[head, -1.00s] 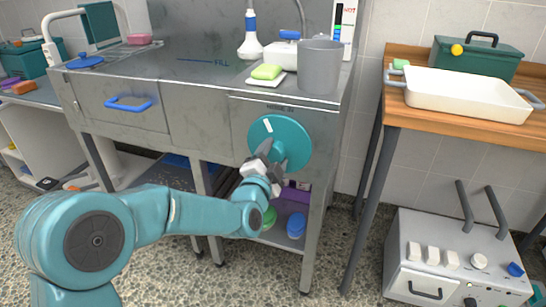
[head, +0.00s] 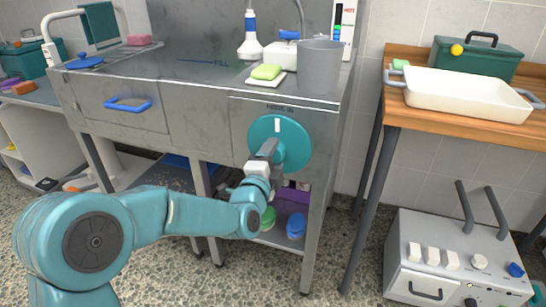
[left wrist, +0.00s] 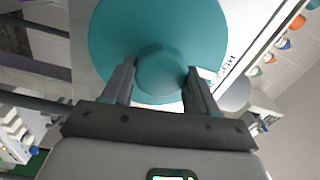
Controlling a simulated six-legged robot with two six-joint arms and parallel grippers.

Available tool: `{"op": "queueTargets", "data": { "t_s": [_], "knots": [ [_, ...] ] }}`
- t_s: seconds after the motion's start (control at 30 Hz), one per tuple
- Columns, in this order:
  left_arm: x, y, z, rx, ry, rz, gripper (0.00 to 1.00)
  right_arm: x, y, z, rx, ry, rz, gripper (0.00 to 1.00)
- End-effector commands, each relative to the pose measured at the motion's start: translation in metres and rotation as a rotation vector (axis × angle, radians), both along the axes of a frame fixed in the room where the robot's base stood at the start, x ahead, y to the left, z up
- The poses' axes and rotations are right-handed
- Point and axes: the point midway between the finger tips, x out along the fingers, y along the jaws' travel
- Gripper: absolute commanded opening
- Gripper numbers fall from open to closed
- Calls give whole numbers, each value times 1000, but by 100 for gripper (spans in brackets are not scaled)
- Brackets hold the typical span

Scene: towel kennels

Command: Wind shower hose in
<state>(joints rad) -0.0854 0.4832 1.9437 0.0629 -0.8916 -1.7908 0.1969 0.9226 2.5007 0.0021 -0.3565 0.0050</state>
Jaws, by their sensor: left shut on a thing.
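A teal round reel wheel (head: 291,137) with a white mark near its top is mounted on the front of the steel wash stand, under lettering that seems to read HOSE IN. My left gripper (head: 269,150) is at the wheel's middle, shut on its raised teal hub. In the left wrist view, the hub (left wrist: 162,70) sits between the two fingers (left wrist: 161,80), in front of the wheel (left wrist: 205,35). My right gripper is out of view.
A grey bucket (head: 319,68), a green soap (head: 266,72) and a blue-handled drawer (head: 122,108) are on the stand. A wooden table (head: 440,118) with a white tray (head: 465,95) stands right. Below the wheel, a shelf holds brushes (head: 296,226).

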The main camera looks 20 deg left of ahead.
Motion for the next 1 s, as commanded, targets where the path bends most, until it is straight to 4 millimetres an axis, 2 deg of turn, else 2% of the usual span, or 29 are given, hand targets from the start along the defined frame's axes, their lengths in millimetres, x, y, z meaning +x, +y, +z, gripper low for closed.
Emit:
{"op": "queueTargets", "data": {
  "t_s": [0.2,0.23,0.3,0.67,0.83,1.0],
  "knots": [
    [0,0,1,-1,-1,1,3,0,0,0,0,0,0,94],
    [0,0,1,-1,-1,1,65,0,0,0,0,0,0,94],
    [0,0,1,-1,-1,1,84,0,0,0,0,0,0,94],
    [-4,0,1,-2,0,0,84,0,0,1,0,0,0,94],
    [-33,1,1,-2,1,0,84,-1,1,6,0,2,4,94],
    [-79,2,-1,-2,2,0,84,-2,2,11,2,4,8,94]
  ]
}}
